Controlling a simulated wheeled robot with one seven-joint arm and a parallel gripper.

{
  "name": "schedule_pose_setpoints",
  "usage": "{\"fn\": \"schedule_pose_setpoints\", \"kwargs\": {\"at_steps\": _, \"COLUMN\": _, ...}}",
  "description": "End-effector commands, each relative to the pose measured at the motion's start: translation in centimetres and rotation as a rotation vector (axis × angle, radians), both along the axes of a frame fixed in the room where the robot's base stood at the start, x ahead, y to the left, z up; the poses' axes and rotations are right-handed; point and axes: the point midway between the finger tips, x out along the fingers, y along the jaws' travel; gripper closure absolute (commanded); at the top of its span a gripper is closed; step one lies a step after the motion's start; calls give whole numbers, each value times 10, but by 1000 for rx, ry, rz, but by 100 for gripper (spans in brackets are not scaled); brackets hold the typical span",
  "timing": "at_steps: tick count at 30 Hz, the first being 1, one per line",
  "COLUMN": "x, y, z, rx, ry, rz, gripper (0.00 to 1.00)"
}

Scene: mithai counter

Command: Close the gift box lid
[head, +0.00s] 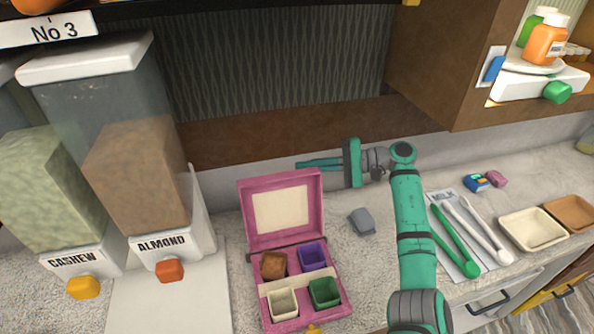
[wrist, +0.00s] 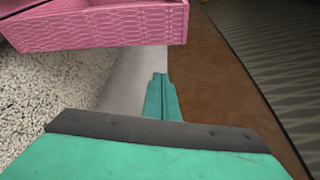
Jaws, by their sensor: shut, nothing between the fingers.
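The pink gift box (head: 288,254) stands on the counter with its lid (head: 246,218) open, raised at the back edge. The lid has a cream inner panel. The box holds a brown piece (head: 273,265), a purple cup (head: 313,255), a cream cup (head: 283,302) and a green cup (head: 325,291). My teal gripper (head: 299,164) is shut and empty, pointing left just beyond the lid's top edge in the head view. In the wrist view, my shut fingers (wrist: 160,78) show below and apart from a pink patterned surface (wrist: 110,27), part of the box or lid.
A grey block (head: 362,221) lies right of the box. Further right are tongs on a sheet (head: 445,225) and a cream tray (head: 533,229). Cashew and almond dispensers (head: 165,243) stand at left. The back wall (head: 270,130) is close behind my gripper.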

Motion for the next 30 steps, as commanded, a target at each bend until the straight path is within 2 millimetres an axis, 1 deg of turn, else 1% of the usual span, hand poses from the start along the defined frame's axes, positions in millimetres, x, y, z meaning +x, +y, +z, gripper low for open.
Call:
{"fn": "schedule_pose_setpoints", "kwargs": {"at_steps": 1, "x": -1, "y": 11, "z": -2, "rx": 1, "ry": 1, "rz": 4, "gripper": 100}}
{"fn": "schedule_pose_setpoints", "kwargs": {"at_steps": 6, "x": -1, "y": 39, "z": -5, "rx": 1, "ry": -1, "rz": 2, "gripper": 100}}
{"fn": "schedule_pose_setpoints", "kwargs": {"at_steps": 8, "x": -9, "y": 33, "z": -1, "rx": 1, "ry": -1, "rz": -2, "gripper": 100}}
{"fn": "schedule_pose_setpoints", "kwargs": {"at_steps": 12, "x": -22, "y": 30, "z": 6, "rx": 1, "ry": -1, "rz": 0, "gripper": 100}}
{"fn": "schedule_pose_setpoints", "kwargs": {"at_steps": 16, "x": -31, "y": 27, "z": 10, "rx": 1, "ry": 1, "rz": -1, "gripper": 100}}
{"fn": "schedule_pose_setpoints", "kwargs": {"at_steps": 21, "x": -34, "y": 26, "z": 12, "rx": 1, "ry": 1, "rz": 0, "gripper": 100}}
{"fn": "schedule_pose_setpoints", "kwargs": {"at_steps": 30, "x": -34, "y": 26, "z": 12, "rx": 1, "ry": 1, "rz": 0, "gripper": 100}}
